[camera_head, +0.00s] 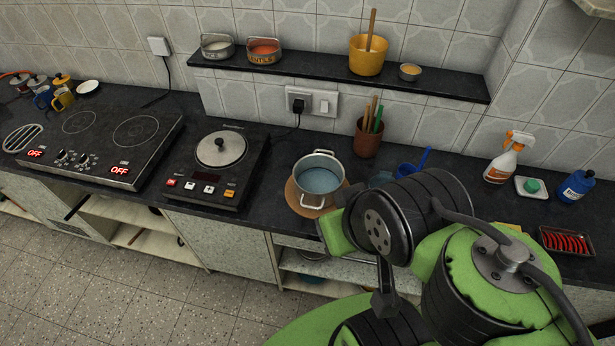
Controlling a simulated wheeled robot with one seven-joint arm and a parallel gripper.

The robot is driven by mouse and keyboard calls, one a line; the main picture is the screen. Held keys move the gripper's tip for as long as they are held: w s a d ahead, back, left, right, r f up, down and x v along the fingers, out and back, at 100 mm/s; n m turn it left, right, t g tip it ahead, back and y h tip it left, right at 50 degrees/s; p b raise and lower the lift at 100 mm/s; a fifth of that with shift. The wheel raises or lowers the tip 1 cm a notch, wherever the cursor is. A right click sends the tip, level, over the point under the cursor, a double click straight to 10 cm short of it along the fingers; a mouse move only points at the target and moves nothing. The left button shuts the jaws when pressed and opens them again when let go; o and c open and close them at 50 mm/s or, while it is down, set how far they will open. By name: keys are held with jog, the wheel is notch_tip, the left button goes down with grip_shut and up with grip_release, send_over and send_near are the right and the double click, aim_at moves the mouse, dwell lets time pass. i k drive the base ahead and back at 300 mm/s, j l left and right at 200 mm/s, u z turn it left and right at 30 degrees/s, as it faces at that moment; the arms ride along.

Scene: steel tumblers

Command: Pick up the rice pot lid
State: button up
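A round grey metal lid (220,149) with a dark knob lies flat on the single black hot plate (208,187), left of the picture's middle. An open two-handled metal pot (318,181) stands to its right on a round wooden board (293,199). Its inside looks bluish, and no lid covers it. I cannot tell from the picture which pot the lid belongs to. My green and black arm fills the lower right, well to the right of the lid and partly in front of the counter. I cannot make out any gripper fingers.
A two-ring cooktop (105,140) reading OFF is at left. A shelf (330,72) above holds tubs and a yellow pot (368,54). A utensil holder (367,138) stands behind the pot. A spray bottle (507,158) and blue bottle (576,187) stand at right.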

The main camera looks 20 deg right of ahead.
aim_at(222, 148)
jog(key=i+j, duration=0.2)
jog(key=j, duration=0.15)
jog(key=i+j+z, duration=0.1)
jog(key=j, duration=0.25)
jog(key=i+j, duration=0.3)
jog(key=i+j+z, duration=0.1)
jog(key=j, duration=0.35)
jog(key=i+j, duration=0.25)
jog(key=i+j+z, duration=0.1)
jog(key=j, duration=0.4)
jog(key=i, duration=0.1)
